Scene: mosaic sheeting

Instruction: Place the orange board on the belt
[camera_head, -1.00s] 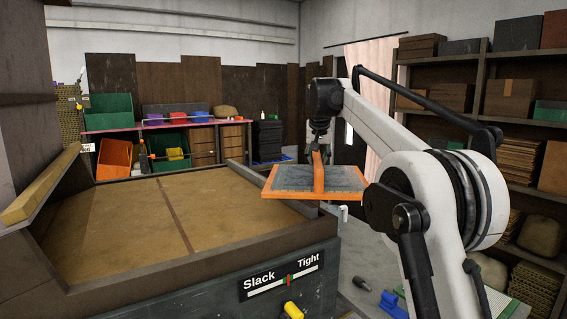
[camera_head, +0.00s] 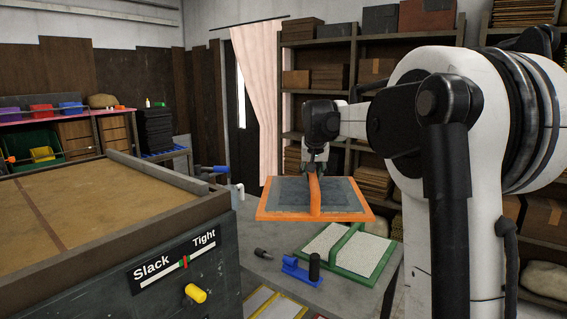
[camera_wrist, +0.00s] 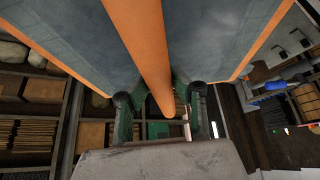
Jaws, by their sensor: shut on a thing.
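The orange board (camera_head: 280,212) has an orange rim, a grey face and an orange bar across its middle. It hangs roughly level in the middle of the head view. My gripper (camera_head: 316,172) is shut on the orange bar. In the wrist view the bar (camera_wrist: 140,35) runs between the two fingers of my gripper (camera_wrist: 160,105), with the grey face on both sides. The belt (camera_head: 80,205) is a tan surface with a dark seam, inside a dark raised frame on the left. The board is apart from the belt, to the right of its frame.
A grey table (camera_head: 262,277) stands below the board. It bears a green-framed board (camera_head: 330,275) and a blue tool (camera_head: 300,272). A Slack/Tight panel (camera_head: 172,262) and yellow knob (camera_head: 196,293) are on the belt's side. Shelves (camera_head: 370,45) fill the back right.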

